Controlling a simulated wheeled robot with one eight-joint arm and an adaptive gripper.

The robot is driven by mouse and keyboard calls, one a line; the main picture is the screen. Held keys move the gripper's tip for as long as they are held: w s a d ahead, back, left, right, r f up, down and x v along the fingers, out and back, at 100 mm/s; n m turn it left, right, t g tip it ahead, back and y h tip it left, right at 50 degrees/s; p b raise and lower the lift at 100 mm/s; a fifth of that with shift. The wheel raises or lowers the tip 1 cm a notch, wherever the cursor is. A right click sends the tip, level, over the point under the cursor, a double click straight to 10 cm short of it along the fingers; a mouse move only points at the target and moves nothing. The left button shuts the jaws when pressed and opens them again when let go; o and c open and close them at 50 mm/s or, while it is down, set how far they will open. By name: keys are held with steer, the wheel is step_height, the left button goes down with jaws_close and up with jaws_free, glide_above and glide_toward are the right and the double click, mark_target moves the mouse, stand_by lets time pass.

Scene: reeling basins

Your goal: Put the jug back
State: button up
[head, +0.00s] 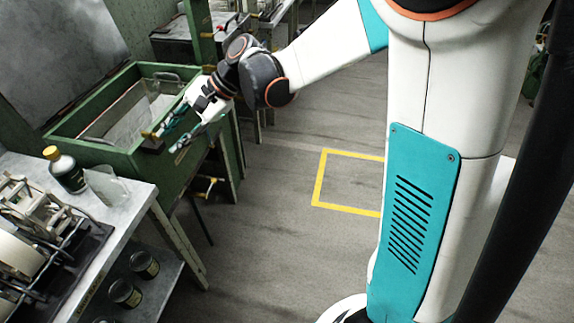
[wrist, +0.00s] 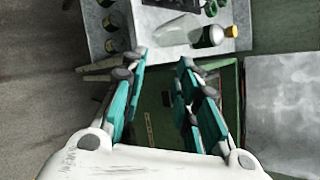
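A clear, see-through vessel that looks like the jug (head: 107,186) stands on the grey side table (head: 140,207), beside a dark bottle with a yellow cap (head: 66,170). The vessel also shows in the wrist view (wrist: 174,32), beyond my fingertips, with the bottle (wrist: 209,37) to its right. My gripper (head: 165,141) is over the near edge of the green basin, apart from the vessel. In the wrist view its two fingers (wrist: 161,62) are spread with nothing between them. I cannot make out the vessel's handle.
The green-framed basin (head: 92,149) stands behind the side table, with a pale sheet or panel inside. A reeling machine (head: 35,235) fills the table's left part. Dark jars (head: 143,264) stand on the lower shelf. A yellow square (head: 318,178) marks clear floor to the right.

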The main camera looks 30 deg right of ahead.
steer(key=s+d+n+t+h, duration=0.2)
steer(key=s+d+n+h, duration=0.3)
steer(key=s+d, duration=0.3)
steer(key=s+d+r+n+t+h, duration=0.1)
steer(key=s+d+n+t+h, duration=0.2)
steer(key=s+d, duration=0.6)
steer(key=s+n+h, duration=0.1)
steer(key=s+n, duration=0.1)
steer(key=s, duration=0.2)
steer(key=shift+s+d+r+n+h, duration=0.15)
steer(key=shift+s+n+h, duration=0.15)
steer(key=shift+s+h, duration=0.1)
